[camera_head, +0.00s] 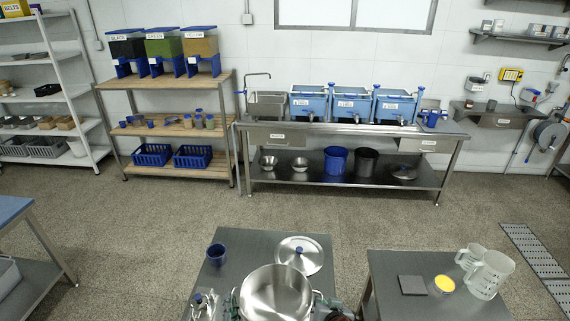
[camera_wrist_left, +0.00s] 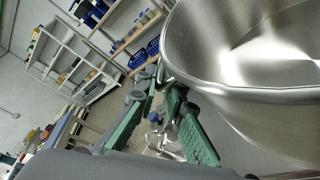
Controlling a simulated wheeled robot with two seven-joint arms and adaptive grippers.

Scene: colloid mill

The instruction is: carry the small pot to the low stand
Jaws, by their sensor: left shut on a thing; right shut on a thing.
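The small pot (camera_head: 275,290) is an open, empty steel pot, upright at the bottom middle of the head view. It fills the upper right of the left wrist view (camera_wrist_left: 250,95). My left gripper (camera_head: 237,299) is at its left side, shut on it; its green fingers (camera_wrist_left: 168,82) meet the pot's side in the left wrist view. My right gripper (camera_head: 318,299) is at its right side, also shut on it. The held handles are mostly hidden. I cannot tell whether the pot touches the table below. I cannot tell which surface is the low stand.
A steel table (camera_head: 235,245) lies under the pot, with a lid (camera_head: 300,254) and a blue cup (camera_head: 216,255). Open floor lies behind.

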